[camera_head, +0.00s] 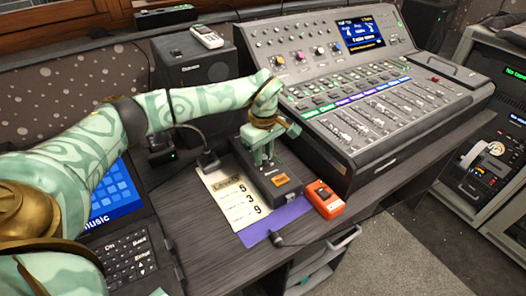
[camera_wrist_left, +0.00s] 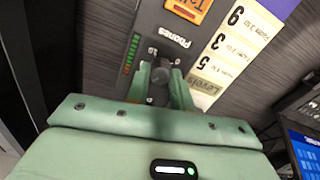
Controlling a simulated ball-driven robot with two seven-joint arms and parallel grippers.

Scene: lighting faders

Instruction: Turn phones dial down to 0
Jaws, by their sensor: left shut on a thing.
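The phones dial (camera_wrist_left: 160,76) is a small dark knob on a dark grey box (camera_head: 285,189). The word "Phones" is printed beside it in the wrist view, with a coloured level strip (camera_wrist_left: 131,55) nearby. My left gripper (camera_head: 262,158) reaches down onto the box from above. In the wrist view its two green fingers (camera_wrist_left: 160,88) are shut on the dial, one on each side. The dial's pointer and scale cannot be read. In the head view the gripper hides the dial. My right gripper is not in view.
A cream levels card (camera_head: 233,198) lies left of the box, on a purple sheet (camera_head: 290,212). An orange device (camera_head: 324,198) sits just right of the box. The large mixing desk (camera_head: 345,150) stands behind to the right. A laptop (camera_head: 125,238) is at left.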

